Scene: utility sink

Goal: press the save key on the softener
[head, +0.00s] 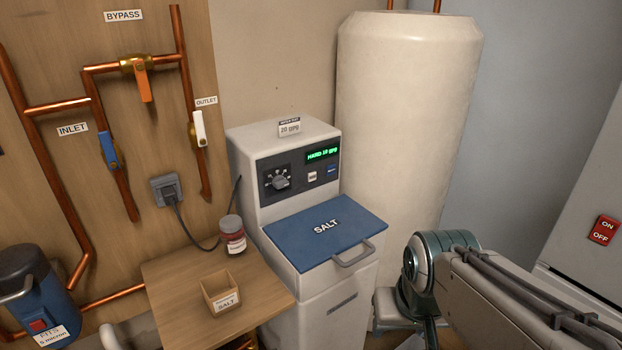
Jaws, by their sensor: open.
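The softener (300,215) is a pale cabinet in the middle of the head view with a blue SALT lid (345,222), which is shut. Its dark panel has a round dial (280,179) and a green lit display (322,155) reading HARD and a GPG number in the teens; the last digit is hard to read. Below the display are a white key (312,176) and a blue key (332,170). Their lettering is too small to read, so I cannot tell which is save.
A tag (290,128) on the softener's top reads 20 GPG. A wooden stand (180,277) at left holds a jar (232,236) and a SALT box (221,294). A tall tank (405,110) stands behind right. The lid's handle (354,255) sticks out in front.

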